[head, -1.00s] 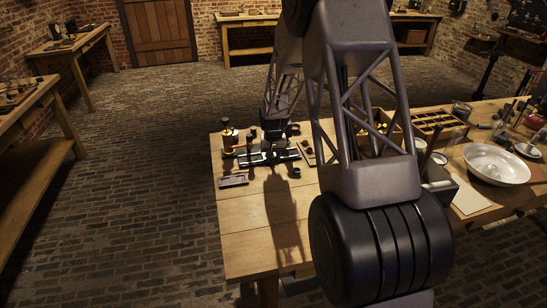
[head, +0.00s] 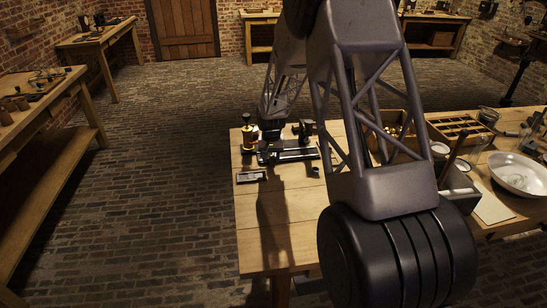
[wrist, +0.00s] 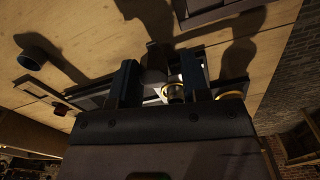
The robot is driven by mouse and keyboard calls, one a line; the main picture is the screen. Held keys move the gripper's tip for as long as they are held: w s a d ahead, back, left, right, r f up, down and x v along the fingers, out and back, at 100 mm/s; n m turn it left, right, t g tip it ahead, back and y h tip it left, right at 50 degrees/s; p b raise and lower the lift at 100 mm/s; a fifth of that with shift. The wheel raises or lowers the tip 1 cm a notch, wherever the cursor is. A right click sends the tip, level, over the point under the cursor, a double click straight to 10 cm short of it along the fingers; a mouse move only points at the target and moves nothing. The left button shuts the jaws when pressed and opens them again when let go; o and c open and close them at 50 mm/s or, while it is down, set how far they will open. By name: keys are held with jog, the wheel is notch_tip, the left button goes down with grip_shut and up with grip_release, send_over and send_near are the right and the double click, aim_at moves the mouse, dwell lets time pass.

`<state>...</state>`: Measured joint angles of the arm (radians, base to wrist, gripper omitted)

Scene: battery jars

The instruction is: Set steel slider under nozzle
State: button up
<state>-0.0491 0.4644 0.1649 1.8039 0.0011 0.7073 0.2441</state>
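A dark rig with a pale steel rail (head: 290,155) stands near the back left of the bench. A black-and-brass fitting (head: 249,135) stands at its left end, and a black upright (head: 305,130) at its right. I cannot tell for sure which part is the slider or the nozzle. In the wrist view my gripper (wrist: 160,75) is low over the rig, its two dark fingers well apart. A grey block (wrist: 153,62) and a round steel-and-brass part (wrist: 174,92) show between the fingers; no grip on either is clear. In the head view my arm hides much of the gripper.
A small flat tray (head: 251,177) lies in front of the rig, and a dark cup (head: 315,171) to its right; the cup also shows in the wrist view (wrist: 36,52). A white basin (head: 520,173) and compartmented box (head: 460,128) are at right. The bench's front left is clear.

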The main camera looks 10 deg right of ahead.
jog(key=shift+o, duration=1.4)
jog(key=shift+d+r, duration=0.1)
jog(key=shift+r, duration=0.05)
jog(key=shift+r, duration=3.75)
